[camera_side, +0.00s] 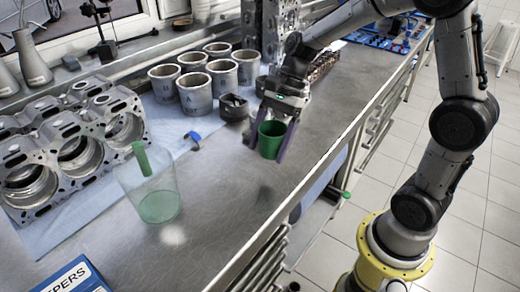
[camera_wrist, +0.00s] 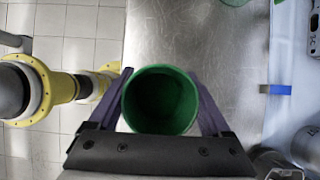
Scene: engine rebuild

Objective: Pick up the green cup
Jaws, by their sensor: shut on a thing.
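The green cup (camera_side: 271,139) is held upright between the two purple-grey fingers of my gripper (camera_side: 267,150). It appears to hang above the metal bench, with a faint dark shadow on the bench below and in front of it. In the wrist view the open mouth of the green cup (camera_wrist: 160,100) faces the camera, and its inside looks empty. The fingers of my gripper (camera_wrist: 162,88) lie along its left and right sides. The outer faces under the fingers are hidden.
Engine block (camera_side: 75,145), several metal cylinders (camera_side: 196,94), a dark part (camera_side: 234,107) and a blue piece (camera_side: 193,138) lie left and behind. The bench (camera_side: 225,225) is clear in front.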

